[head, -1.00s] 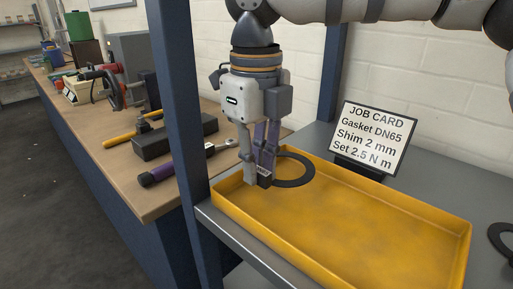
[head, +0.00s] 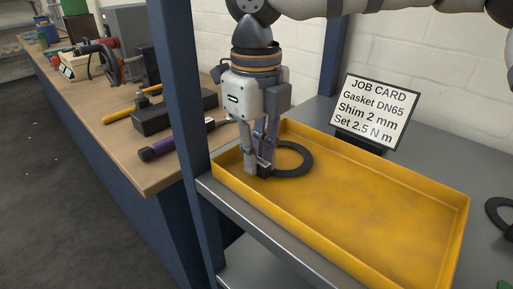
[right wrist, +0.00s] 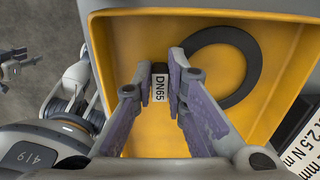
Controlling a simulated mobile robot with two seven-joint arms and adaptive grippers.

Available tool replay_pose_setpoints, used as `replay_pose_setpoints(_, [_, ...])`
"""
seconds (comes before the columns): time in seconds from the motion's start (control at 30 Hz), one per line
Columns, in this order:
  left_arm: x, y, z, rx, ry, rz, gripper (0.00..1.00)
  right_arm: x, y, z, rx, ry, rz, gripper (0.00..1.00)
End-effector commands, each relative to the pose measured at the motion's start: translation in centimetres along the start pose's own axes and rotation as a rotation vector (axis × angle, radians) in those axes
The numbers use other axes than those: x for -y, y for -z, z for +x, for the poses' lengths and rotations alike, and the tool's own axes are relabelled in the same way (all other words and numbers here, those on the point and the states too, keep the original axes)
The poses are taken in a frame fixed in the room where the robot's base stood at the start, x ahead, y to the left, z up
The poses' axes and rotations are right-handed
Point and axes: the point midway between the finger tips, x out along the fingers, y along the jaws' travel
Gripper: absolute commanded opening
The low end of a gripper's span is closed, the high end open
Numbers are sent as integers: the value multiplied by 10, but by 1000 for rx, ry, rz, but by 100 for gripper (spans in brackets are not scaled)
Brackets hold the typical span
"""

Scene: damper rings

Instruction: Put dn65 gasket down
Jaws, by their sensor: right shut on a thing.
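The DN65 gasket is a flat black ring (head: 304,158) with a tab labelled DN65 (right wrist: 160,86). My right gripper (head: 259,170) points down at the left end of the yellow tray (head: 375,190) and is shut on that tab. The ring extends to the right of the fingers, low inside the tray; I cannot tell whether it touches the floor. The right wrist view shows the tab between the fingertips and the ring (right wrist: 252,62) over the tray floor, partly hidden by a finger.
The rest of the tray is empty. A job card (head: 374,113) reading Gasket DN65 stands behind it. Another black ring (head: 496,214) lies right of the tray on the grey shelf. A blue post (head: 180,110) stands close left of the gripper, before a bench with tools.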

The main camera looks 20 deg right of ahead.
Motion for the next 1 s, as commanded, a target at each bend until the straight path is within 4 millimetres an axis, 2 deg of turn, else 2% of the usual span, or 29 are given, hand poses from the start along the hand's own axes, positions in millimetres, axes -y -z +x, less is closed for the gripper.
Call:
replay_pose_setpoints(0.6, [0, 0, 0, 0, 0, 0, 40, 0, 0, 5, 1, 0, 0, 0])
replay_pose_setpoints(0.63, [0, 0, 0, 0, 0, 0, 40, 0, 0, 5, 2, 0, 0, 19])
replay_pose_setpoints(0.7, [0, 0, 0, 0, 0, 0, 40, 0, 0, 5, 1, 0, 0, 35])
replay_pose_setpoints(1.0, [0, 0, 0, 0, 0, 0, 40, 0, 0, 3, 2, 0, 0, 36])
